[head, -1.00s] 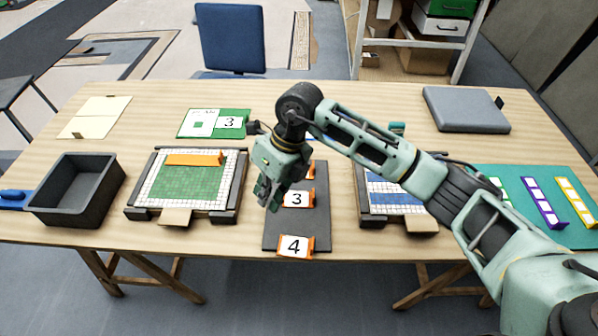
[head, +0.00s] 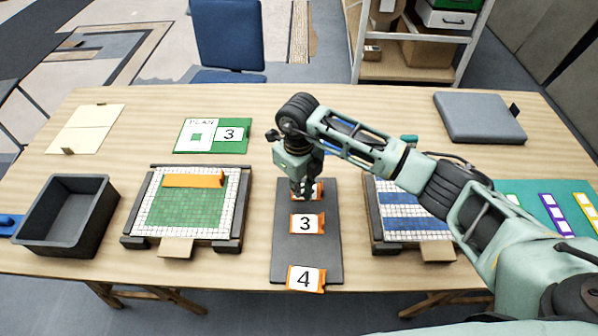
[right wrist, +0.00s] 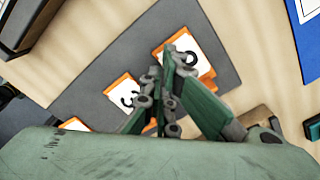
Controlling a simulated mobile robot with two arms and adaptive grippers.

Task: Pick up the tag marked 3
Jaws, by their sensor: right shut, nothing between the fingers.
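The tag marked 3 (head: 307,223) is white and orange and lies in the middle of the dark grey mat (head: 290,245). The tag marked 4 (head: 305,279) lies at the mat's near end. Another orange and white tag (head: 318,188) is at the far end, partly hidden by my right gripper (head: 303,194). That gripper is shut and empty, pointing down over the far tag, beyond the tag marked 3. In the right wrist view the fingertips (right wrist: 168,75) overlap the far tag (right wrist: 205,68), with the tag marked 3 (right wrist: 123,94) to their left. My left gripper is not in view.
Mosaic panels in dark frames stand left (head: 185,205) and right (head: 405,215) of the mat. A green plan card (head: 205,148), also bearing a 3, lies behind the left panel. A dark bin (head: 68,228) stands at the left. My right forearm crosses above the right panel.

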